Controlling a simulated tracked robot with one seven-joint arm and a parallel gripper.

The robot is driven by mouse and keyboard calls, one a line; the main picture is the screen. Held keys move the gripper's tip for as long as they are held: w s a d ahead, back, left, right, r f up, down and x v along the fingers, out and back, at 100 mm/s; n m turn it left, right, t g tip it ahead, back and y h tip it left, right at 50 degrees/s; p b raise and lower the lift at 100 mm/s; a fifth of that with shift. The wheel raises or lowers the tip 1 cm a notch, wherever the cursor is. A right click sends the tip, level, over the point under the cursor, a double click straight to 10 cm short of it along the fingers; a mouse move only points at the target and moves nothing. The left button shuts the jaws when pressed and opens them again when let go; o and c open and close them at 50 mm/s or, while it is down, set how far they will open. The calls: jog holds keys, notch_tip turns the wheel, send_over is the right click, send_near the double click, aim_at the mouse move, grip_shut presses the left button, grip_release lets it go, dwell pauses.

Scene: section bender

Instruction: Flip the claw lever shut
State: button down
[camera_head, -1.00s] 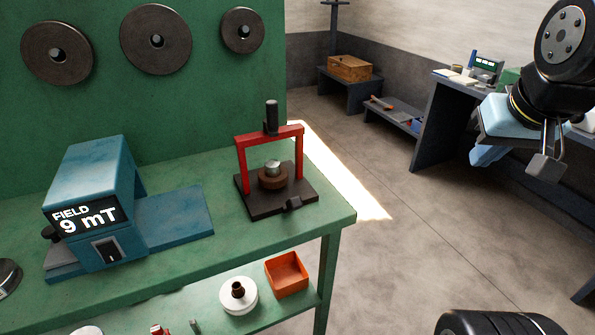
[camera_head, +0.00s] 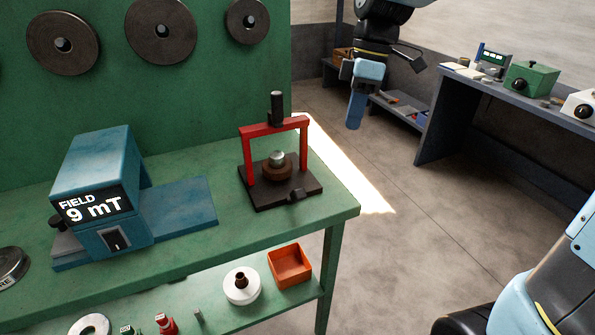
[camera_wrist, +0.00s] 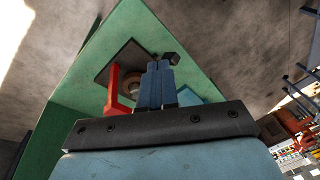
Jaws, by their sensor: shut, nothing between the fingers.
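A red frame (camera_head: 274,130) stands upright on a black base plate (camera_head: 263,200) at the right end of the green bench, with a black upright cylinder on its top bar. A brown ring with a metal stud (camera_head: 277,164) sits under the frame. A small black block (camera_head: 297,195) is at the plate's front edge; I cannot tell whether it is the claw lever. My gripper (camera_head: 352,126) is shut and empty, pointing down in the air right of the frame, apart from it. In the wrist view its closed blue fingers (camera_wrist: 157,68) partly cover the plate and frame (camera_wrist: 115,88).
A blue field meter (camera_head: 98,185) stands left on the green bench (camera_head: 225,240). A dark bench (camera_head: 450,115) is at the right. Bare floor lies between the benches.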

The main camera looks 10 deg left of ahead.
aim_at(296, 196)
jog(key=w+a+f+n+g, duration=0.1)
jog(key=a+f+n+g, duration=0.2)
jog(key=a+n, duration=0.4)
jog(key=a+f, duration=0.1)
jog(key=a, duration=0.1)
jog(key=shift+w+a+f, duration=0.15)
jog(key=shift+w+a, duration=0.15)
jog(key=shift+a, duration=0.1)
jog(key=x, duration=1)
jog(key=shift+d, duration=0.15)
jog(key=shift+s+d, duration=0.1)
